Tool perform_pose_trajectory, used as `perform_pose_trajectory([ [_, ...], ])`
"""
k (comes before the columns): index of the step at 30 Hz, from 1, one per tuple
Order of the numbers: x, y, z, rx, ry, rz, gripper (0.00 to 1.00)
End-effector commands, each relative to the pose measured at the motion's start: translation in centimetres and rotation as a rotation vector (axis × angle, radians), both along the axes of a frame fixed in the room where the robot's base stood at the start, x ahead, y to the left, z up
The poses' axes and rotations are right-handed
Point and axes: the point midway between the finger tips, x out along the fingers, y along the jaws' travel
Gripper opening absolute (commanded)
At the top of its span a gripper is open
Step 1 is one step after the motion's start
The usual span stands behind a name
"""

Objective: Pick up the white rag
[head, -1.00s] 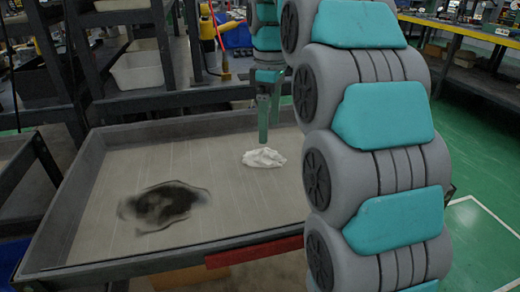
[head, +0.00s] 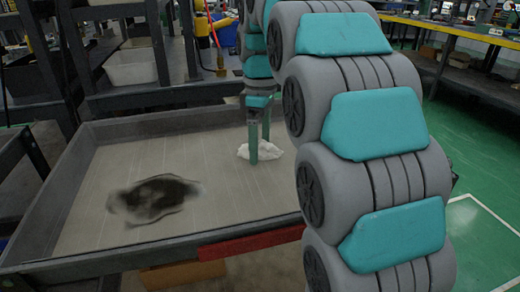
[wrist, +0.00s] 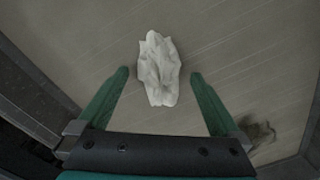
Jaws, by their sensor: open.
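The white rag (head: 271,152) lies crumpled on the floor of a shallow grey tray table (head: 100,215), toward its back right. In the wrist view the rag (wrist: 159,70) sits centred ahead of and partly between my fingertips. My gripper (head: 259,155) points down with its two green fingers apart, in front of the rag in the head view and hiding part of it. In the wrist view my gripper (wrist: 158,74) is open and empty, with a finger on each side of the rag's line. I cannot tell the exact height of the fingertips over the tray.
A dark stain (head: 155,198) marks the tray's left part. The tray has raised walls, with a red strip (head: 250,242) on the front one. A shelf with bins (head: 133,66) stands behind. The tray surface around the rag is clear.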

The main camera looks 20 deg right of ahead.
Motion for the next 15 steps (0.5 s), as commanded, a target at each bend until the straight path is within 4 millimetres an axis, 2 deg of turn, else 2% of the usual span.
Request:
perform_pose_trajectory([
  [4,0.0,-0.01,0.03,0.0,0.0,0.0,0.98],
  [15,-0.01,-0.02,0.03,0.0,0.0,0.0,0.56],
])
